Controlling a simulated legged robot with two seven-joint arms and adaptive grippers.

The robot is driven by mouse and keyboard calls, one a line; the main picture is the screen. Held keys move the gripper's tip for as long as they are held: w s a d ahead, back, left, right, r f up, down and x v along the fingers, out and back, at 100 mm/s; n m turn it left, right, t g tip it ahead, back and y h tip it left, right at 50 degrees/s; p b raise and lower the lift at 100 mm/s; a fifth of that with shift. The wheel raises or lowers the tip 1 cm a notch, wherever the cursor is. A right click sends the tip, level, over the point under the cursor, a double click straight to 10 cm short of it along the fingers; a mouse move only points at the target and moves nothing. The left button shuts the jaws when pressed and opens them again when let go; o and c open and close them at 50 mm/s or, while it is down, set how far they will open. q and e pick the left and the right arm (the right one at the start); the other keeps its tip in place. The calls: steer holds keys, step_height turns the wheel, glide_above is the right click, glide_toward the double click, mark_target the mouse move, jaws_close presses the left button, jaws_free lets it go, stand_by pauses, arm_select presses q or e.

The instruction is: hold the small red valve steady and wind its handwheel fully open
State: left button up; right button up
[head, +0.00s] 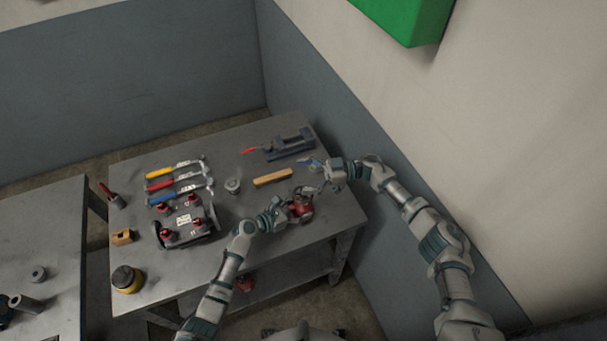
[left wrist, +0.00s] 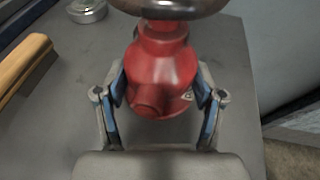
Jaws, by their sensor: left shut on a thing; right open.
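The small red valve (head: 302,206) is near the right front of the grey table. In the left wrist view the red valve body (left wrist: 161,75) fills the middle, and its grey handwheel (left wrist: 168,7) is cut off by the top edge. My left gripper (head: 291,211) is shut on the valve body, one blue-padded finger on each side; it also shows in the left wrist view (left wrist: 160,105). My right gripper (head: 312,167) is open, above and slightly right of the valve. I cannot tell in the head view whether it touches the handwheel.
A wooden block (head: 273,178) and a small metal cylinder (head: 233,185) lie left of the valve. A dark vise (head: 289,145) stands at the back. A wall runs close on the right.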

steer(key=shift+r, duration=0.35)
steer(key=shift+s+a+f, duration=0.15)
steer(key=shift+a+f, duration=0.05)
steer(key=shift+f, duration=0.05)
steer(key=s+f+m+t, duration=0.1)
steer(key=t, duration=0.1)
steer(key=s+a+f+m+t+y, duration=0.1)
steer(key=f+m+t, duration=0.1)
steer(key=t, duration=0.1)
steer(key=s+f+m+t, duration=0.1)
steer(key=s+t, duration=0.1)
steer(key=shift+a+f+m+t+y, duration=0.2)
steer(key=shift+a+m+t+y, duration=0.1)
steer(key=shift+y, duration=0.1)
steer(key=m+t+h, duration=0.8)
steer(key=t+h, duration=0.1)
glide_toward(297, 196)
steer(key=x, duration=0.3)
steer(key=w+d+x, duration=0.1)
steer(key=x, duration=0.5)
steer(key=shift+w+d+f, duration=0.25)
steer(key=shift+w+f, duration=0.05)
steer(key=shift+w, duration=0.05)
steer(key=c, duration=1.1)
